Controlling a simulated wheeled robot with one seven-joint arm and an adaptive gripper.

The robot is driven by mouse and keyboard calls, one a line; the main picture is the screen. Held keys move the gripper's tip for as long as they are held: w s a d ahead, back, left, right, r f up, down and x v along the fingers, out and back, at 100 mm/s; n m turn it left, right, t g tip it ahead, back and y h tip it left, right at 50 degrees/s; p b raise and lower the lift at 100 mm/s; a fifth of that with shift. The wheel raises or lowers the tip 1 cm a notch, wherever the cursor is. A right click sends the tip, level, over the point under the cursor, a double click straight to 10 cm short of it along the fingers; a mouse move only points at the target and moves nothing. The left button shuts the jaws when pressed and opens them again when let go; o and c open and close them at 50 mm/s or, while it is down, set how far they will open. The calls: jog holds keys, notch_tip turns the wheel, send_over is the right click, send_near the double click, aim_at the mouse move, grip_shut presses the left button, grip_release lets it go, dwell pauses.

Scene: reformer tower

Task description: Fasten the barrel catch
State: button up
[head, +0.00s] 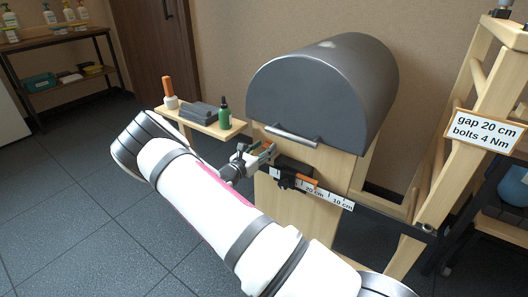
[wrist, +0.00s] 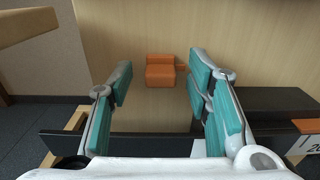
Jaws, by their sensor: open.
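The barrel (head: 322,90) is a dark grey half-round body on a pale wooden frame, with a metal handle bar (head: 290,136) at its lower front. In the wrist view, a small orange catch-like piece (wrist: 160,72) sits on the wooden panel, with a narrow tab on its right side. My gripper (wrist: 160,86) is open, and the orange piece shows between its teal-padded fingers, ahead of them. No contact shows. In the head view, my gripper (head: 264,154) is at the panel below the handle, and my arm hides part of the panel.
A scale strip (head: 337,201) marked 20 cm and 10 cm runs along the panel, with a black block (head: 294,167) beside my gripper. A sign (head: 484,132) reads "gap 20 cm bolts 4 Nm".

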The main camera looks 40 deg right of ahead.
jog(key=shift+w+d, duration=0.1)
jog(key=shift+d, duration=0.15)
grip_shut()
jog(key=shift+f, duration=1.45)
grip_release()
jog(key=v, duration=1.2)
